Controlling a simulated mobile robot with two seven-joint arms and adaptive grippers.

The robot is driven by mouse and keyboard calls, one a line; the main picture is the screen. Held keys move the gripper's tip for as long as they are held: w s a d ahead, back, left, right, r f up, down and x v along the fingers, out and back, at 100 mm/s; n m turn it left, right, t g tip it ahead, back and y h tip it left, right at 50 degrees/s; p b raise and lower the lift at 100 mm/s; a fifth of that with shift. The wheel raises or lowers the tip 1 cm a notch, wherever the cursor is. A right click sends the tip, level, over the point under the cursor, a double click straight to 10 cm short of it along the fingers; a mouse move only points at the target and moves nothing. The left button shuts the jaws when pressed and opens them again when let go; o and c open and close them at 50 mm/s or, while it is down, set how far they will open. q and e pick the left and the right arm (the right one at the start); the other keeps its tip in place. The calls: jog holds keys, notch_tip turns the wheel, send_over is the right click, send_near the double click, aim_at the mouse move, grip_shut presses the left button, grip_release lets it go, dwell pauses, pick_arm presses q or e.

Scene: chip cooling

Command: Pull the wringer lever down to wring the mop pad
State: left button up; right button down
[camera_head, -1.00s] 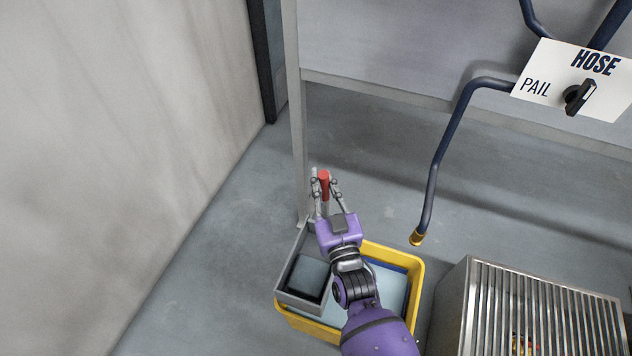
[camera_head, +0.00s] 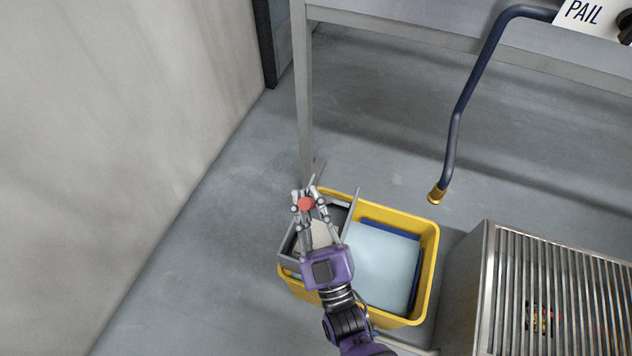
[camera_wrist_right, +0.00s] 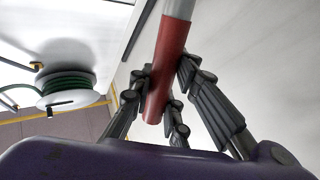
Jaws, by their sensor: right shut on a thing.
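The yellow mop bucket (camera_head: 431,262) stands on the floor with pale blue water (camera_head: 380,268) in its right part. The grey wringer (camera_head: 287,246) sits in its left part, partly hidden by my right gripper; a pale pad-like piece (camera_head: 322,235) shows inside it. My right gripper (camera_head: 307,205) is shut on the red grip of the wringer lever (camera_head: 306,204), above the wringer. In the right wrist view the red lever grip (camera_wrist_right: 167,75) runs between the fingers, with its grey rod above. My left gripper is not in view.
A slatted metal box (camera_head: 545,290) stands right of the bucket. A dark blue pipe (camera_head: 463,110) with a brass end hangs behind it. A metal frame leg (camera_head: 303,95) stands behind the wringer, and a wall (camera_head: 130,130) is at left. The floor between is clear.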

jog(key=shift+s+a+f+b, duration=0.1)
jog(key=shift+s+f+b, duration=0.25)
jog(key=shift+s+f, duration=0.2)
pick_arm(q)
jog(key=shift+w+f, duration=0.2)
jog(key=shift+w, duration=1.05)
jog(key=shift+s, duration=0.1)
